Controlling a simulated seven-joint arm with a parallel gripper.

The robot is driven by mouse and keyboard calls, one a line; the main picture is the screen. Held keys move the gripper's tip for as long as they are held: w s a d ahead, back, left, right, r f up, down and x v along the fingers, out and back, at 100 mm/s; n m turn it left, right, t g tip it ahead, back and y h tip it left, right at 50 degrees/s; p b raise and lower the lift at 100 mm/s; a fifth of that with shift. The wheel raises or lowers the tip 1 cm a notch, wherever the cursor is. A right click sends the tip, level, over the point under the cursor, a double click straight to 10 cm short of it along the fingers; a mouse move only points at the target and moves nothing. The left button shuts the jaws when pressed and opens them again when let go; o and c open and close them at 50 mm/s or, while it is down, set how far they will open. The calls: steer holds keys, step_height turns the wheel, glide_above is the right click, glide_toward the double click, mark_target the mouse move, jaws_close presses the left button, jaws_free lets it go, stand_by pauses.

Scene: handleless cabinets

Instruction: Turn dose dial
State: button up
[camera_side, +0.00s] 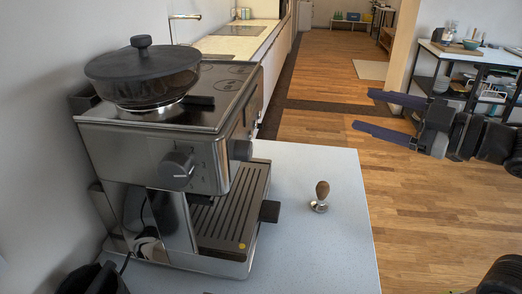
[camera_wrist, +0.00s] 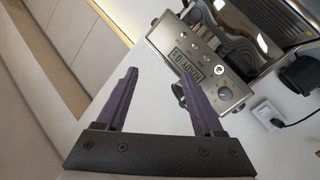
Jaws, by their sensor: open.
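A steel espresso machine (camera_side: 150,150) stands on the counter in the side view. A black round dial (camera_side: 177,170) with a light mark sits on its near face, and another dark knob (camera_side: 241,150) sticks out further right. My gripper (camera_side: 363,109) is open and empty in the air to the right, well apart from the machine. In the wrist view my gripper's purple fingers (camera_wrist: 160,70) are spread, with nothing between them. Beyond them is a metal panel (camera_wrist: 205,62) with a lettered display and small round controls; a dark part at its edge is partly hidden. I cannot tell which control is the dose dial.
A wooden-handled tamper (camera_side: 321,196) stands on the white counter (camera_side: 325,250), right of the machine. A dark lidded hopper (camera_side: 145,75) tops the machine. A wall socket with a plug (camera_wrist: 268,115) shows in the wrist view. Open air lies between my gripper and the machine.

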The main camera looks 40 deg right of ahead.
steer(key=s+a+n+g+y, duration=0.2)
steer(key=s+a+n+y, duration=0.1)
steer(key=a+n+y, duration=0.4)
steer(key=g+y, duration=0.2)
glide_toward(251, 151)
steer(key=shift+n, duration=0.4)
steer(key=x, duration=0.8)
steer(key=shift+w+a, duration=0.1)
steer(key=shift+w, duration=0.15)
jaws_close()
